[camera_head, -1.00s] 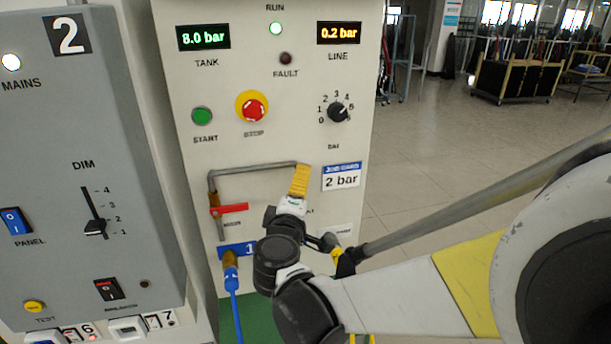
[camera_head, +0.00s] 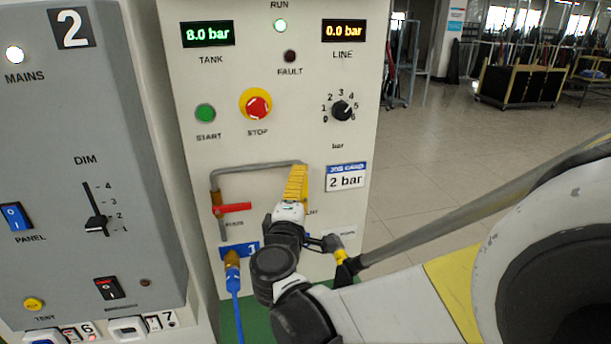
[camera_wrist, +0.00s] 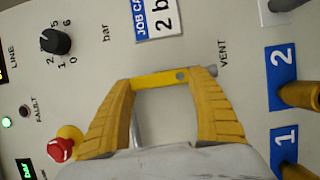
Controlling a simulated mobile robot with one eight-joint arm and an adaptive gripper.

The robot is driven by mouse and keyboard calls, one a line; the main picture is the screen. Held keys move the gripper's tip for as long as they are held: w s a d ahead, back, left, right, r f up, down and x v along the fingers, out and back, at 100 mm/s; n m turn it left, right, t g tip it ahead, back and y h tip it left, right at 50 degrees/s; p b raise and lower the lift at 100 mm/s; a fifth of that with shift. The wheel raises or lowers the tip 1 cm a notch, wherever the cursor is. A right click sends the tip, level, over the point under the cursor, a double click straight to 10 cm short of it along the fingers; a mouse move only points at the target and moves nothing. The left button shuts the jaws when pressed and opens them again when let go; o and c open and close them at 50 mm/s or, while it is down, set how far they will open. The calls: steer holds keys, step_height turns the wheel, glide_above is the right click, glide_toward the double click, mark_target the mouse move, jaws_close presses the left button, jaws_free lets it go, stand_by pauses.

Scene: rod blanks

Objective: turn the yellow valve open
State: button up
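The yellow valve handle (camera_wrist: 160,78) is a flat bar in the wrist view, with a bolt near its right end. It lies across the gap between the fingertips of my gripper (camera_wrist: 163,80). The yellow ribbed fingers are wide apart, one at each end of the bar; whether they touch it is unclear. In the head view my gripper (camera_head: 297,180) is against the panel at the right end of the grey pipe (camera_head: 255,169), and it hides the valve. The LINE display (camera_head: 344,31) reads 0.0 bar. The TANK display (camera_head: 207,34) reads 8.0 bar.
A red lever (camera_head: 232,208) sits on the pipe's left branch. A blue hose (camera_head: 234,285) hangs from port 1. The job card (camera_head: 346,177) reads 2 bar, right of my gripper. The regulator knob (camera_head: 341,110) and red stop button (camera_head: 257,107) are above.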

steer(key=o, duration=0.5)
steer(key=shift+c, duration=0.2)
steer(key=shift+s, duration=0.15)
steer(key=s+a, duration=0.1)
steer(key=s, duration=1)
steer(key=shift+s+a, duration=0.15)
steer(key=shift+s, duration=0.2)
